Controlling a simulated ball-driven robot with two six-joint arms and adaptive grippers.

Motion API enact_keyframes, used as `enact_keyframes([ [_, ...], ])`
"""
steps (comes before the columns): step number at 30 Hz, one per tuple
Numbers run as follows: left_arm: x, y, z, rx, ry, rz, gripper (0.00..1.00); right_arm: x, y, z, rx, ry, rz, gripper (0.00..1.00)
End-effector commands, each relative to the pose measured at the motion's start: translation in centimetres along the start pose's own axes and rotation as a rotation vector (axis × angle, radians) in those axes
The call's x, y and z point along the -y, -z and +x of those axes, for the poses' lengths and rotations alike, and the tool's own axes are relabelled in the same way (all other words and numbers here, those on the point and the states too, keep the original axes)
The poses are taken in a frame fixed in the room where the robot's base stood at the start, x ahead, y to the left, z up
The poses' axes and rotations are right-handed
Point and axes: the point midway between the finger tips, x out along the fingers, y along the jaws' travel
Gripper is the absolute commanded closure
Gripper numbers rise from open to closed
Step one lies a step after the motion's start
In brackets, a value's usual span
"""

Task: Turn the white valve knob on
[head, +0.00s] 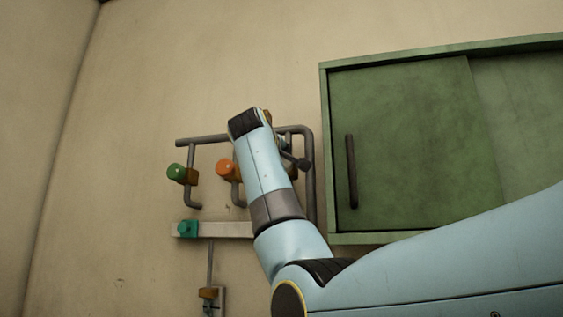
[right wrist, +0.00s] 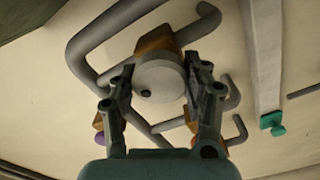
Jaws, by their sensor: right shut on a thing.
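The white valve knob (right wrist: 160,80) is a round white disc with a small dark spot on its face, in front of an orange-brown valve body (right wrist: 155,42) on a grey pipe. In the right wrist view, my right gripper (right wrist: 159,70) has one finger on each side of the knob and is shut on it. In the head view my right arm hides the white knob and most of the gripper. My left gripper is in neither view.
A green knob (head: 176,171) and an orange knob (head: 225,168) sit on the pipes to the left. A teal knob (head: 188,229) is below them on a pale bar. A green cabinet (head: 415,140) with a dark handle (head: 351,171) is on the right.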

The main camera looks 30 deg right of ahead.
Motion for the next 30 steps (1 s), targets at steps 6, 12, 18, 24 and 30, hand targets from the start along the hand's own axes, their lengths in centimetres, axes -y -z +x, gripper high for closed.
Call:
enact_keyframes([
  [6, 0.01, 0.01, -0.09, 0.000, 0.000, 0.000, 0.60, -0.12, 0.09, -0.04, -0.003, -0.002, -0.016, 0.84],
  [12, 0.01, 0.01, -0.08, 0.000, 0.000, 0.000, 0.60, -0.09, 0.08, -0.03, -0.003, -0.002, -0.016, 0.84],
  [18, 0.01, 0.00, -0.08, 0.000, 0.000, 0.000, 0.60, -0.07, 0.07, -0.03, -0.002, -0.002, -0.016, 0.39],
  [24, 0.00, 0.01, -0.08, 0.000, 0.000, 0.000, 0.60, -0.02, 0.04, -0.01, -0.001, -0.001, -0.016, 0.28],
  [30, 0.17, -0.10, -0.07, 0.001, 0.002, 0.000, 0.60, 0.03, 0.06, -0.27, -0.002, 0.000, -0.016, 0.28],
])
